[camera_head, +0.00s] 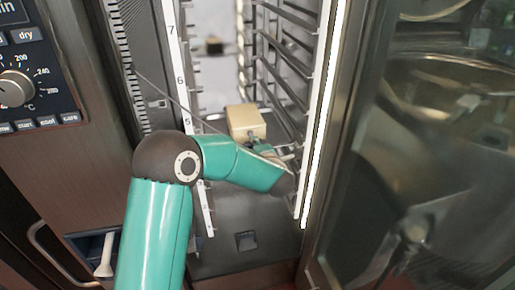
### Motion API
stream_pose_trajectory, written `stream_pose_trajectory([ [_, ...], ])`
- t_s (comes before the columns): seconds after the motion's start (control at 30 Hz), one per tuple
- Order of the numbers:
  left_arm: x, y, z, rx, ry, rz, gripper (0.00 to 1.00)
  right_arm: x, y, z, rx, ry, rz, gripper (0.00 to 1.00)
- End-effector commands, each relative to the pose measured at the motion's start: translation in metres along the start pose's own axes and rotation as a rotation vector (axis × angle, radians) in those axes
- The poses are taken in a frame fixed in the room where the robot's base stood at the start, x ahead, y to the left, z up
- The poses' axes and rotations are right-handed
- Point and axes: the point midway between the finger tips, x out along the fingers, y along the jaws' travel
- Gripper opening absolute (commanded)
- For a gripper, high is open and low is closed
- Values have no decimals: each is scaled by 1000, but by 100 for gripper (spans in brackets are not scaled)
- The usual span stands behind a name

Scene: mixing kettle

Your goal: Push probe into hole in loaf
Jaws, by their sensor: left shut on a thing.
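The loaf (246,121) is a small beige block inside the open oven, between the side racks. My left arm reaches in from the lower left, and my left gripper (264,148) is at the loaf's near right lower side, largely hidden behind my own wrist. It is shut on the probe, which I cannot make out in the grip. A thin dark cable (172,98) runs from the oven's left wall down towards the loaf and gripper. The hole in the loaf is not visible, and I cannot tell whether the probe touches the loaf. My right gripper is out of view.
The oven's numbered left rack (182,75) and the wire rack on the right (284,75) flank the arm closely. The glass door (420,170) stands at the right. A control panel (35,75) is at upper left.

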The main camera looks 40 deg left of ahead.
Motion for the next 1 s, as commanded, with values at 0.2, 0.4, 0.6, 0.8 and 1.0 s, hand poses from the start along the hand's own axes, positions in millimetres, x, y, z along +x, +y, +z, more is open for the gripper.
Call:
stream_pose_trajectory([
  [0.2, 6, 2, 0, 0, 2, 3, 0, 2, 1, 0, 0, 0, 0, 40],
  [0.4, 10, 3, 0, 0, 1, 4, 0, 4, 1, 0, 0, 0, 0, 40],
  [0.6, 11, 4, 0, 0, 1, 4, 0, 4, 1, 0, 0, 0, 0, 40],
  [0.8, 11, 4, 0, 0, 1, 4, 34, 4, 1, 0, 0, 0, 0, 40],
  [1.0, 11, 3, 0, 0, 1, 4, 51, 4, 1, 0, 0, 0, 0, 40],
])
